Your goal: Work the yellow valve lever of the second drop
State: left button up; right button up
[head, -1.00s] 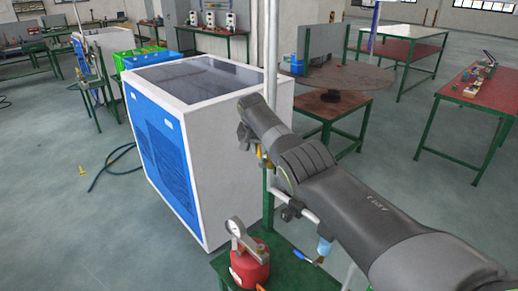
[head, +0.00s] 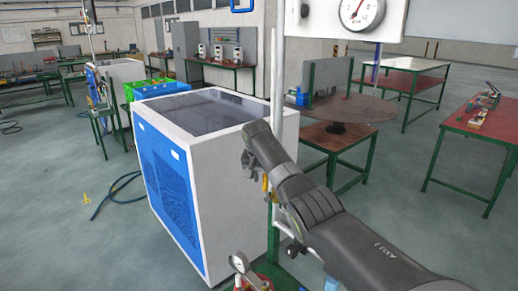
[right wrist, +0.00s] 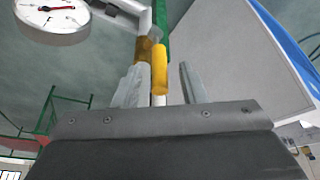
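The yellow valve lever (right wrist: 159,68) is in the right wrist view, in front of a pale pipe and between the two fingers of my right gripper (right wrist: 160,88). The fingers are apart, with a clear gap to the right finger; the left finger looks close to the lever, but I cannot tell whether it touches. In the head view a bit of yellow (head: 266,183) shows beside my right gripper (head: 248,168) at the pipe stand. The arm hides much of the stand there. My left gripper is not in view.
A white and blue cabinet (head: 228,167) stands just left of the gripper. A vertical pipe (head: 278,70) rises behind the wrist. A large gauge (head: 361,12) is at the top; a small gauge (head: 240,263) is low down. A round-topped table (head: 350,107) is behind. The left floor is mostly clear.

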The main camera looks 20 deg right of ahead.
jog(key=b+v, duration=0.4)
jog(key=v, duration=1)
